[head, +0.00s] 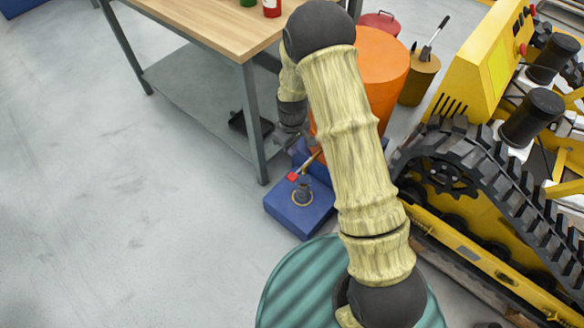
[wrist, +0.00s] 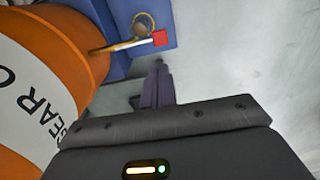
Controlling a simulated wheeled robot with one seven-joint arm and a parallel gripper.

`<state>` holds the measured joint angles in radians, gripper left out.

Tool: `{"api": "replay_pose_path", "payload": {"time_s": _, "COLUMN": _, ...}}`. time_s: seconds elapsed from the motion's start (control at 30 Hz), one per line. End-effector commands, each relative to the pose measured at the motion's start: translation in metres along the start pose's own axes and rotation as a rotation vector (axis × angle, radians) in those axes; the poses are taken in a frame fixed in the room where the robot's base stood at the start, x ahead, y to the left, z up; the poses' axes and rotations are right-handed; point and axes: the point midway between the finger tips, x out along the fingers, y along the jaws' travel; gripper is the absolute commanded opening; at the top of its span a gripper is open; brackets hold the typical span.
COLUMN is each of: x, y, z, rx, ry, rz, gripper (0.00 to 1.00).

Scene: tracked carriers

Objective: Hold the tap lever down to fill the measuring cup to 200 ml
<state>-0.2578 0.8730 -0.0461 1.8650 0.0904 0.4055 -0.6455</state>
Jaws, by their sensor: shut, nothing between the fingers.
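The orange drum (head: 382,56) has a brass tap (wrist: 122,46) low on its side; the wrist view shows the drum (wrist: 60,50) with a white label. The tap's red lever end (head: 292,177) also shows in the wrist view (wrist: 160,38). The measuring cup (head: 303,187) stands below the tap on a blue block (head: 285,215); it also shows in the wrist view (wrist: 143,20), partly hidden by the tap. The liquid level cannot be read. My gripper (wrist: 158,68) is shut and empty, apart from the red lever end.
A wooden-topped workbench (head: 215,25) with grey legs stands left of the drum. A yellow tracked machine (head: 470,200) stands at the right. A green round drum top (head: 300,285) is in front, under my arm. The grey floor at the left is clear.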

Motion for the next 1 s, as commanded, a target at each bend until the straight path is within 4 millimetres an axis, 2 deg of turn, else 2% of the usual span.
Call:
{"api": "replay_pose_path", "payload": {"time_s": 0.17, "x": 0.014, "y": 0.0, "z": 0.001, "rx": 0.001, "ry": -0.002, "rz": -0.001, "gripper": 0.0}}
{"api": "replay_pose_path", "payload": {"time_s": 0.27, "x": 0.03, "y": 0.0, "z": 0.001, "rx": 0.002, "ry": -0.003, "rz": -0.002, "gripper": 0.0}}
{"api": "replay_pose_path", "payload": {"time_s": 0.8, "x": 0.123, "y": 0.0, "z": 0.001, "rx": 0.001, "ry": -0.002, "rz": -0.001, "gripper": 0.0}}
{"api": "replay_pose_path", "payload": {"time_s": 1.0, "x": 0.139, "y": 0.0, "z": 0.001, "rx": 0.002, "ry": -0.001, "rz": -0.001, "gripper": 0.0}}
